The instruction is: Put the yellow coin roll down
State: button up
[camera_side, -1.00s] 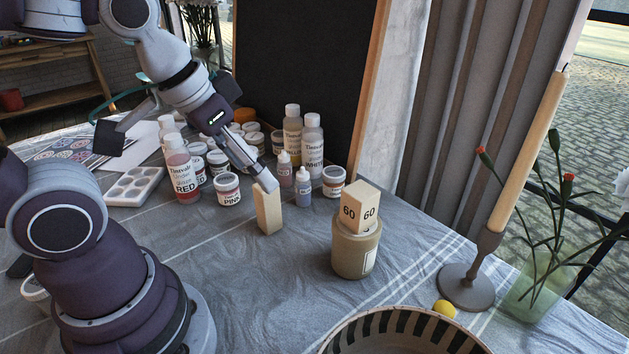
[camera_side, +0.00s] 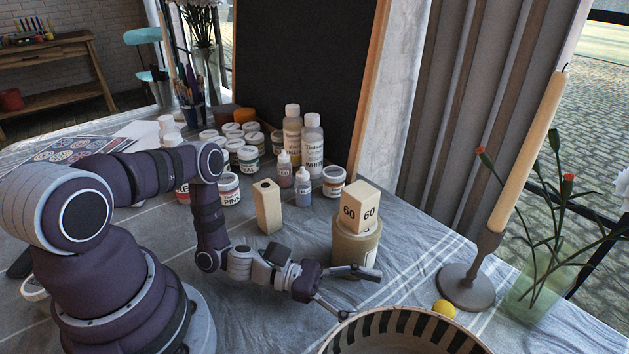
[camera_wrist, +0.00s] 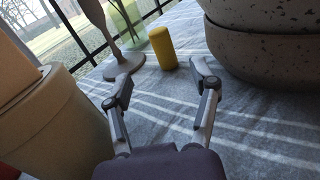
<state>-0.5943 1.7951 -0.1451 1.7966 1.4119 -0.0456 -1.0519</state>
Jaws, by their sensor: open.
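The yellow coin roll (camera_wrist: 162,48) stands upright on the cloth in the wrist view, ahead of my gripper and between the lines of its fingers. In the side view only the top of the yellow coin roll (camera_side: 444,308) shows behind the striped bowl's rim. My gripper (camera_side: 358,292) is low over the table, between the tan jar and the bowl. In the wrist view my gripper (camera_wrist: 168,82) has its two fingers spread wide, with nothing between them. The roll is apart from the fingertips.
The tan jar (camera_side: 347,250) carries a wooden block marked 60 (camera_side: 360,207). A striped bowl (camera_side: 398,322) stands at the front; speckled bowls (camera_wrist: 265,45) are close right in the wrist view. The candlestick (camera_side: 467,285) stands beside the roll.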

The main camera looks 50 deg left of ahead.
aim_at(433, 309)
jog(key=shift+f+n+t, duration=0.15)
jog(key=shift+n+t, duration=0.25)
jog(key=shift+n, duration=0.2)
jog(key=x, duration=1)
jog(key=shift+d+r, duration=0.2)
jog(key=shift+r, duration=0.05)
jog(key=shift+s, duration=0.1)
grip_shut()
